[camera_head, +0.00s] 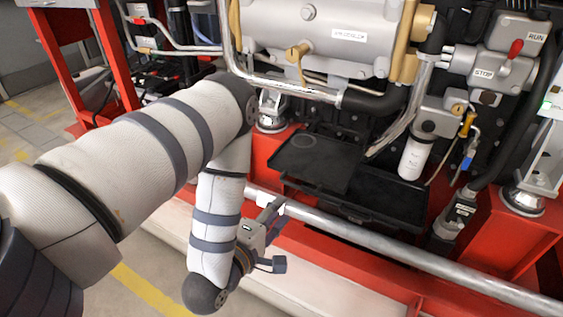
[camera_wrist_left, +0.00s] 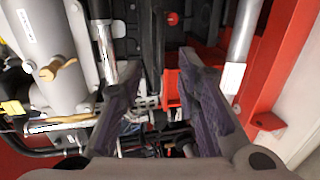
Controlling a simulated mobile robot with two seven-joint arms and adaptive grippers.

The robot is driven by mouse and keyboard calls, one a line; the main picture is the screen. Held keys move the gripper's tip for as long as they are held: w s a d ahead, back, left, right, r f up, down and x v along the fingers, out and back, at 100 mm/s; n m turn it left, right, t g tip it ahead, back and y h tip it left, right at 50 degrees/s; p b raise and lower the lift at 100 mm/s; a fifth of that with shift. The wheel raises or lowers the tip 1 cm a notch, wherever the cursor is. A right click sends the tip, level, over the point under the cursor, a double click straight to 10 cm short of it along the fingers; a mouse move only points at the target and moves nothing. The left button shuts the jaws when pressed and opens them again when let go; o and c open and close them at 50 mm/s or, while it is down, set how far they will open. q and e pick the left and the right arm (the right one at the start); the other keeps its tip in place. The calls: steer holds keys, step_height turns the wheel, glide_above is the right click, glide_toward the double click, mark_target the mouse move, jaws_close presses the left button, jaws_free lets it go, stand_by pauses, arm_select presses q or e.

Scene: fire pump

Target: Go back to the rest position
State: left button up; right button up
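My left arm comes in from the left in the head view and bends down at its elbow. My left gripper (camera_head: 268,238) is in front of the red frame, close to the long metal rail. In the left wrist view, the two fingers of the left gripper (camera_wrist_left: 155,85) stand wide apart with nothing between them. Beyond the fingers are pipes and dark machine parts. My right gripper is not in either view.
The metal rail (camera_head: 370,243) runs along the red frame (camera_head: 480,262). A black tray (camera_head: 318,160) sits behind it. The grey pump body (camera_head: 325,30) is above. A white filter (camera_head: 413,159) and a red-handled STOP/RUN valve (camera_head: 500,65) are at the right. Yellow-lined floor is at the left.

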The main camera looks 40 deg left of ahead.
arm_select(q)
steer(key=s+d+f+m+g+h+p, duration=0.1)
steer(key=s+d+f+m+g, duration=0.3)
steer(key=s, duration=0.3)
steer(key=s+d+f+m+g+h+p, duration=0.1)
steer(key=s+f+m+g+h+p, duration=0.1)
steer(key=s+f+m+g, duration=0.25)
steer(key=s+d+f+m+g+h+p, duration=0.1)
steer(key=s+d+f+m+g, duration=0.2)
steer(key=s+m, duration=0.45)
steer(key=s+r+m+g, duration=0.1)
steer(key=s+m+g, duration=0.1)
steer(key=s, duration=0.5)
steer(key=s+d+r+m+g+p, duration=0.1)
steer(key=s+r+m+g, duration=0.1)
steer(key=s+g, duration=0.2)
steer(key=s, duration=0.3)
steer(key=shift+s, duration=0.25)
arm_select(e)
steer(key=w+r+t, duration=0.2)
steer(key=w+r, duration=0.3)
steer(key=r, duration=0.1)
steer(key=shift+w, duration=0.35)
arm_select(q)
steer(key=shift+w, duration=0.1)
